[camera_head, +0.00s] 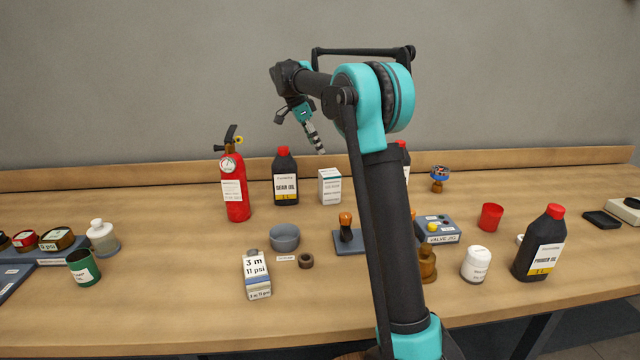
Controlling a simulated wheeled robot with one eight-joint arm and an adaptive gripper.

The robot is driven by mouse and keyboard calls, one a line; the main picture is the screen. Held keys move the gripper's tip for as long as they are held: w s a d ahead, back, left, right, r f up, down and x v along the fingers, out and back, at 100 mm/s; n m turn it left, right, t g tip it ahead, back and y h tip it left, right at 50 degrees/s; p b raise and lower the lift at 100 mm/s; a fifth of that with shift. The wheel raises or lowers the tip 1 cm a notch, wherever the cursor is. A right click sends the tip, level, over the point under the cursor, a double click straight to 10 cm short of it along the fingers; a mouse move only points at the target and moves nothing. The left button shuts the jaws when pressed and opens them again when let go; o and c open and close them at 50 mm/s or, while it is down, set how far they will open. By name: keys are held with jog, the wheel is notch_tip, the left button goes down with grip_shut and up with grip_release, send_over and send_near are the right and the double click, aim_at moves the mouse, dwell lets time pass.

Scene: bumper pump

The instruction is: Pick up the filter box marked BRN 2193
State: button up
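A small white box (330,186) stands upright near the back of the bench, just right of the gear oil bottle. It carries printed lines too small to read, so I cannot confirm the BRN 2193 marking. A second white box (257,275) at the front is marked 3 m 11 psi. My gripper (320,149) hangs in the air, pointing down, above and slightly left of the small white box in the picture. Its fingers show edge-on, so their opening cannot be made out. No held object shows.
A fire extinguisher (234,187) and a gear oil bottle (285,178) stand left of the small box. A grey bowl (285,238) and a stamp-like tool (346,227) are in front. My arm hides part of the bench right of the box. The wall is behind.

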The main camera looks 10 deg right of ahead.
aim_at(329, 173)
jog(key=x, duration=1.1)
jog(key=shift+d+f, duration=0.2)
jog(key=shift+f, duration=0.15)
jog(key=shift+w+x, duration=0.15)
jog(key=shift+x, duration=1.2)
jog(key=shift+w+x, duration=0.15)
jog(key=shift+x, duration=1.15)
jog(key=c, duration=1.6)
jog(key=shift+r, duration=0.1)
jog(key=shift+c, duration=0.2)
